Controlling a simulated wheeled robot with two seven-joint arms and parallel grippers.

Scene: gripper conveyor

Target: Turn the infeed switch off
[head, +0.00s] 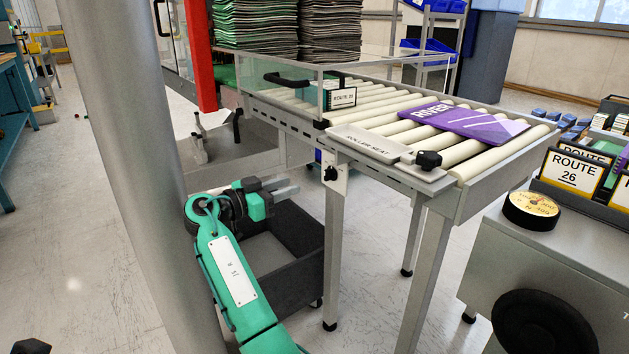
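A small pale plate on the conveyor's near leg carries a black rotary knob (331,174), which looks like the infeed switch. Its lettering and exact setting are too small to read. My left gripper is not in view.
A dark open bin (297,271) stands below my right gripper. A grey cabinet (570,275) stands at right.

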